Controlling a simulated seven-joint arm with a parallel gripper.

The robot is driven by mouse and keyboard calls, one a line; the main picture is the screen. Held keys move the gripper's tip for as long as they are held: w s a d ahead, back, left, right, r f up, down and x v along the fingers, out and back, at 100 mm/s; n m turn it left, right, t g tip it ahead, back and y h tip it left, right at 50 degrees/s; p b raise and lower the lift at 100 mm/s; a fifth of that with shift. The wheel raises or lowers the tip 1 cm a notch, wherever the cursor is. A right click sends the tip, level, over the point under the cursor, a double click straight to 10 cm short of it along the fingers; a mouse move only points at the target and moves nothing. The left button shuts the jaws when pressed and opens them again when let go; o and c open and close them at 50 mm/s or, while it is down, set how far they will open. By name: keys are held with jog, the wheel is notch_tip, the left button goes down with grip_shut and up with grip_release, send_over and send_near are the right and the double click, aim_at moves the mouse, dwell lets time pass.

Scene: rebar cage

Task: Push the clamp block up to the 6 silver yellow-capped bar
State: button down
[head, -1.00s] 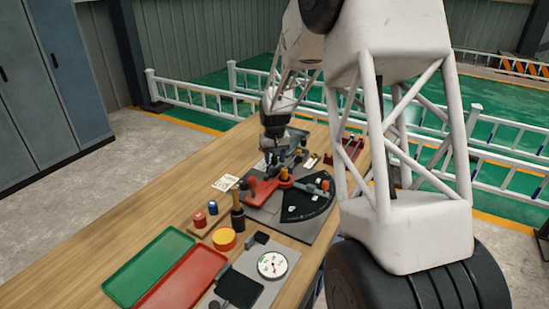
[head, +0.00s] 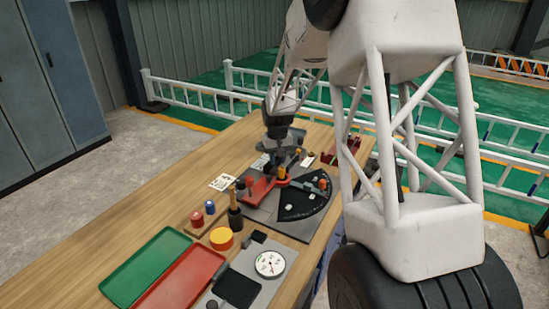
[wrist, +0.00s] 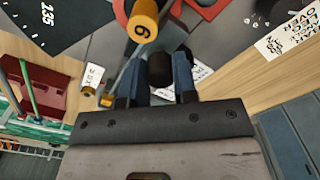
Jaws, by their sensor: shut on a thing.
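The yellow-capped bar (wrist: 143,22) stands in the upper middle of the wrist view, its orange-yellow cap marked 6. In the head view an orange-yellow cap (head: 282,173) shows by the red part of the bench fixture. My gripper (wrist: 158,88) has both blue-grey fingers either side of a dark rounded block (wrist: 160,68), which I take for the clamp block. The gripper is shut on it, just beside the capped bar; a small gap seems to show between block and cap. In the head view my gripper (head: 277,160) is over the fixture's far side, and the block is hidden.
A black quadrant plate (head: 303,203) with white marks lies right of the red part (head: 259,190). A dark red rack (wrist: 45,85) stands at left in the wrist view. Green (head: 150,265) and red trays (head: 180,285), a yellow disc and a dial gauge (head: 270,263) lie nearer.

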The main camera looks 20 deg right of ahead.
jog(key=c, duration=0.9)
grip_release()
jog(key=shift+r, duration=3.95)
